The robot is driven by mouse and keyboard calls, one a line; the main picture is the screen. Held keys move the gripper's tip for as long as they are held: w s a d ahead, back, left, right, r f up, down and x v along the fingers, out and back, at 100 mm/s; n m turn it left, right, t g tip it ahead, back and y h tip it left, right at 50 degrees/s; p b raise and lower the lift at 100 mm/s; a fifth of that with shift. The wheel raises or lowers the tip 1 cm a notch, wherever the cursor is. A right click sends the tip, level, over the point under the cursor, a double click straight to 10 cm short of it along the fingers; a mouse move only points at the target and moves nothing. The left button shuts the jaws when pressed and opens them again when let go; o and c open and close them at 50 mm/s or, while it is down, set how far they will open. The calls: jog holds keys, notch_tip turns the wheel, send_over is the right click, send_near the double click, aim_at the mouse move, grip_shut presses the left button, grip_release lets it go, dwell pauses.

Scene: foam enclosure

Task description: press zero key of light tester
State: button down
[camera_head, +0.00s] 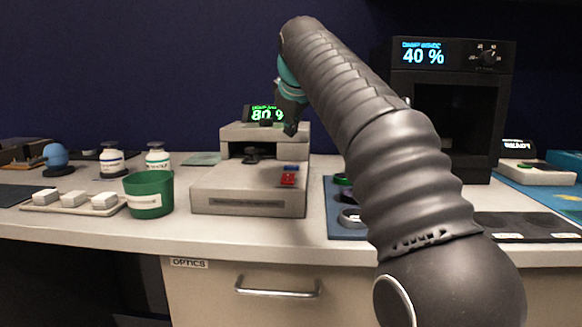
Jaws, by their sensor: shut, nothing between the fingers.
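The light tester appears to be the beige instrument (235,195) in the middle of the bench, with a green-lit display (264,113) at its back, partly covered by my gripper. A blue key (292,168) and a red key (288,180) sit on the right of its front deck. Their labels are too small to read, so I cannot tell which is zero. My gripper (290,127) is shut and empty, pointing down above the back right of the instrument. It looks higher than the keys and apart from them; its exact depth is unclear.
A black chamber (452,90) showing 40 % stands at the right, partly behind my arm. A green cup (149,195) stands left of the instrument, near a tray of white blocks (75,209) and two bottles (158,158). A blue mat (340,222) with rings lies to the right.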

aim_at(291, 167)
jog(key=shift+f+b, duration=1.85)
jog(key=shift+f, duration=0.9)
jog(key=shift+f, duration=0.2)
jog(key=shift+f, duration=0.15)
jog(key=shift+f+b, duration=0.4)
jog(key=shift+f, duration=0.05)
jog(key=shift+r, duration=0.1)
jog(key=shift+r+p, duration=0.75)
jog(key=shift+p, duration=0.25)
notch_tip(291, 167, up, 3)
jog(key=p, duration=0.3)
jog(key=shift+f, duration=0.1)
jog(key=shift+r, duration=1.1)
